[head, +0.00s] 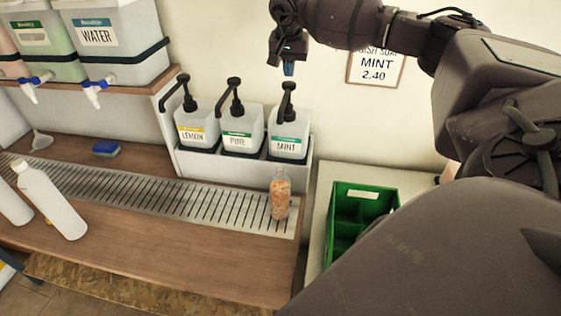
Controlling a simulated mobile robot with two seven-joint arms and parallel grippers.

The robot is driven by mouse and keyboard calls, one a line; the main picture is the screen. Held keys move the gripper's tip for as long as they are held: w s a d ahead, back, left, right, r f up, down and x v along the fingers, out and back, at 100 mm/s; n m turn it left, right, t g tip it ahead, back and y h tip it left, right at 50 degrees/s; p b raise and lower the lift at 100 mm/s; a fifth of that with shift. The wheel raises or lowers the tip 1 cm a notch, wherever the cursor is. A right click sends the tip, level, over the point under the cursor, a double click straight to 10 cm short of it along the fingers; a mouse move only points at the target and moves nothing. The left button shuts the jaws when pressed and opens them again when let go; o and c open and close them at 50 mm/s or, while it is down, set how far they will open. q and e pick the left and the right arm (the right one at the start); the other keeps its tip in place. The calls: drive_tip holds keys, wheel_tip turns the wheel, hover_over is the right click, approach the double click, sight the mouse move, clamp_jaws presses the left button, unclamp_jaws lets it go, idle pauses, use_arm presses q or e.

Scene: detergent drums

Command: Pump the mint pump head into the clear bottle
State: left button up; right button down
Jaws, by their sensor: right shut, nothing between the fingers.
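The mint drum (289,138) is a white container with a green label reading MINT, rightmost of three in a white rack. Its black pump head (288,98) stands up on top, with its spout toward the front. My right gripper (289,69) is shut and empty, pointing down just above the pump head; whether it touches it, I cannot tell. The clear bottle (280,197) stands upright on the slatted drip tray in front of the mint drum, below its spout. Its lower part looks orange and speckled. My left gripper is not in view.
The lemon drum (196,125) and pine drum (236,130) stand left of mint. A green crate (385,200) is at the right. White bottles (55,205), a blue sponge (106,148) and a funnel (41,141) are left. Much of the drip tray (160,200) is clear.

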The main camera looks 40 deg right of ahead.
sight(289, 84)
drive_tip(key=shift+f, duration=0.15)
drive_tip(key=shift+b+x, duration=0.7)
drive_tip(key=shift+x, duration=0.45)
drive_tip(key=shift+s+a+f+b, duration=0.1)
drive_tip(key=shift+f+b, duration=0.35)
drive_tip(key=shift+f, duration=0.45)
drive_tip(key=shift+s+a+f+b, duration=0.15)
drive_tip(key=shift+f+b, duration=0.25)
drive_tip(key=shift+f, duration=0.55)
drive_tip(key=shift+r, duration=0.1)
drive_tip(key=shift+w+d+p+v, duration=0.15)
drive_tip(key=shift+p+v, duration=0.4)
drive_tip(key=shift+v, duration=0.45)
drive_tip(key=shift+w+d+p+v, duration=0.2)
drive_tip(key=shift+p+v, duration=0.4)
drive_tip(key=shift+v, duration=0.4)
drive_tip(key=shift+w+d+p+v, duration=0.15)
drive_tip(key=shift+p+v, duration=0.4)
drive_tip(key=shift+v, duration=0.45)
drive_tip(key=shift+r, duration=0.15)
